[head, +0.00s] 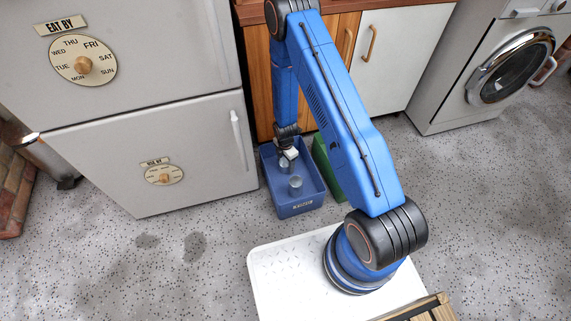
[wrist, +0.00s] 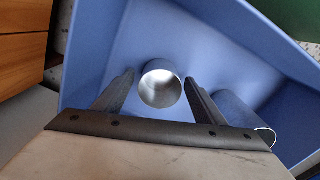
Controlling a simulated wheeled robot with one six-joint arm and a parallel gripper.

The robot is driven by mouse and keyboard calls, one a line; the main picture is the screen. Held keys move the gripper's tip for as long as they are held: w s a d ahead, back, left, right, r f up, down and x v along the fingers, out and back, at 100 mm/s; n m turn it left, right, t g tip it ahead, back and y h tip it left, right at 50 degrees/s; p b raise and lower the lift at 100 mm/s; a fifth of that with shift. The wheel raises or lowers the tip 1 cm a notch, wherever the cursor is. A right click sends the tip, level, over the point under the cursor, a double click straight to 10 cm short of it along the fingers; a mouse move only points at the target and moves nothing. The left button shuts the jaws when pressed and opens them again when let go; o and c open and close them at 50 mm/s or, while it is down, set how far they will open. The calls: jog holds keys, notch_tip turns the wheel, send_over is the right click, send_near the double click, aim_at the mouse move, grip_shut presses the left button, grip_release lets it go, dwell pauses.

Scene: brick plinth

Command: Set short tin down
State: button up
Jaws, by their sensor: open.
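A blue bin (head: 297,208) stands on the floor with two grey metal tins inside. One tin (head: 284,165) is right below my gripper (head: 287,157). In the wrist view this tin (wrist: 161,85) shows its round end between the two fingers of my gripper (wrist: 160,77), with a gap on each side. My gripper is open. The other tin (head: 295,183) is nearer the bin's front; in the wrist view this tin (wrist: 242,118) lies to the right, outside the right finger, partly hidden. I cannot tell for certain which tin is the short one.
A green bin (head: 327,170) stands beside the blue bin, partly behind my arm. A fridge (head: 150,150) is to the left, wooden and white cupboards (head: 372,55) behind, a washing machine (head: 490,70) at the right. Speckled floor (head: 190,235) lies open at front left.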

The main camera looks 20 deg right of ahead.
notch_tip(320, 180, up, 32)
jog(key=d+m+t, duration=0.1)
jog(key=d+m, duration=0.1)
jog(key=m, duration=0.3)
jog(key=s+d+r+m+t, duration=0.1)
jog(key=s+r+m, duration=0.25)
jog(key=r, duration=0.55)
jog(key=s+d+r+m, duration=0.1)
jog(key=s+r+m, duration=0.25)
jog(key=r, duration=0.55)
jog(key=s+d+r+m+t, duration=0.1)
jog(key=s+r+m, duration=0.4)
jog(key=s, duration=0.8)
jog(key=s+d+r+m+t, duration=0.1)
jog(key=s+r+m, duration=0.4)
jog(key=s+r, duration=0.5)
jog(key=s+d, duration=0.1)
jog(key=s, duration=0.2)
jog(key=shift+s+r+t, duration=0.2)
jog(key=shift+r+t, duration=0.05)
jog(key=shift+t, duration=0.15)
jog(key=shift+a, duration=0.1)
